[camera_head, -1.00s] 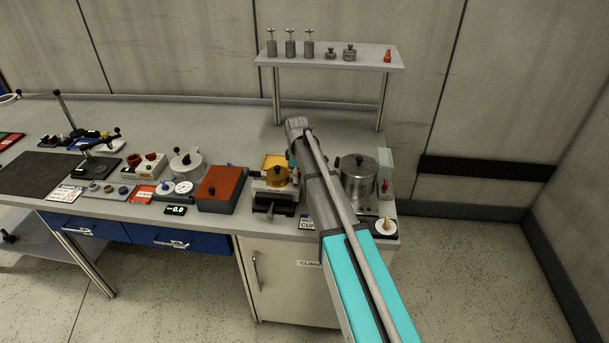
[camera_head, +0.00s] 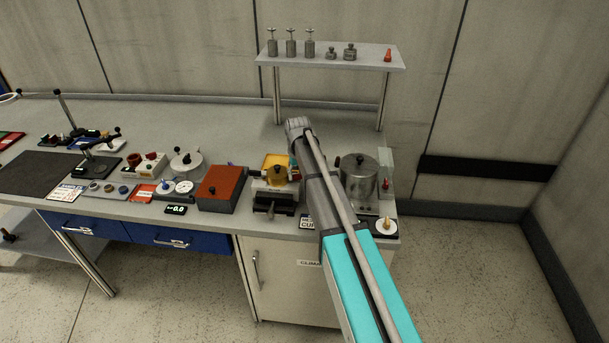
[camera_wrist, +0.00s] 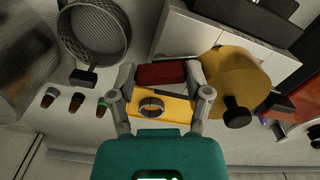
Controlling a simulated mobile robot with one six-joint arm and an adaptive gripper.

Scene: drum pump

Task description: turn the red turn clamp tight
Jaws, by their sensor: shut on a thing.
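The red turn clamp (camera_wrist: 162,73) is a short red bar in the middle of the wrist view, beside a yellow block with a dark ring (camera_wrist: 152,107). My gripper (camera_wrist: 163,80) has one finger at each end of the red bar and is shut on it. A yellow round body with a black knob (camera_wrist: 238,85) is just to the right of the right finger. In the head view, the yellow fixture (camera_head: 275,162) is on the bench left of my arm. My arm hides the gripper's fingers and most of the clamp there.
A steel pot (camera_head: 359,180) stands right of my arm. An orange-topped box (camera_head: 220,186) is left of the fixture. A shelf (camera_head: 335,58) with metal weights stands behind. In the wrist view, a mesh basket (camera_wrist: 93,30) and several small knobs lie left of the gripper.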

